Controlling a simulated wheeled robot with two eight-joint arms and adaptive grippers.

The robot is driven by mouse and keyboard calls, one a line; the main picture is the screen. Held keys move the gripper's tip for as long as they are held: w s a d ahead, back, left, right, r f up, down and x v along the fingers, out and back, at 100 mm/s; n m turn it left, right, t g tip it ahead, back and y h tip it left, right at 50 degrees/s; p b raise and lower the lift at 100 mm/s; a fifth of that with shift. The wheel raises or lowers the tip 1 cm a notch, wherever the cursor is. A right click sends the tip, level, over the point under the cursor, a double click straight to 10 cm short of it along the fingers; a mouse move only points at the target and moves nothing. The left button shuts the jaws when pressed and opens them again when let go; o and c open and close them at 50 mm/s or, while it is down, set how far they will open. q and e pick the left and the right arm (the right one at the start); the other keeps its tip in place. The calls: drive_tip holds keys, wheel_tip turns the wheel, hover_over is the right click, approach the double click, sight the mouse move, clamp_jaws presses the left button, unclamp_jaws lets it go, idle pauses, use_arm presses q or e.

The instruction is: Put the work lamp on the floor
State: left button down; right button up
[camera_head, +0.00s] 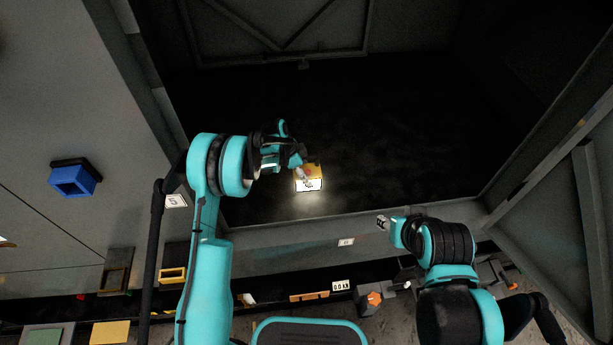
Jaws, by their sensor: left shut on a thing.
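The work lamp (309,184) is a small yellow box with a bright lit face. It is over the dark floor (400,150) of the enclosure, near the front edge, and throws a glow around it. My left gripper (301,168) is shut on the lamp from the upper left. Its fingers partly cover the lamp's top. I cannot tell whether the lamp touches the floor. My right gripper (383,223) is at the front edge of the enclosure, to the right of the lamp and apart from it. Its fingers are too small to judge.
A grey wall panel with a blue box (74,180) stands on the left. A front sill with a small white label (346,242) borders the dark floor. A yellow frame (172,275) and a display reading 0.0 (341,285) are below. The dark floor right of the lamp looks clear.

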use_arm(q)
drive_tip(key=shift+f, duration=0.1)
drive_tip(key=shift+c, duration=2.3)
unclamp_jaws()
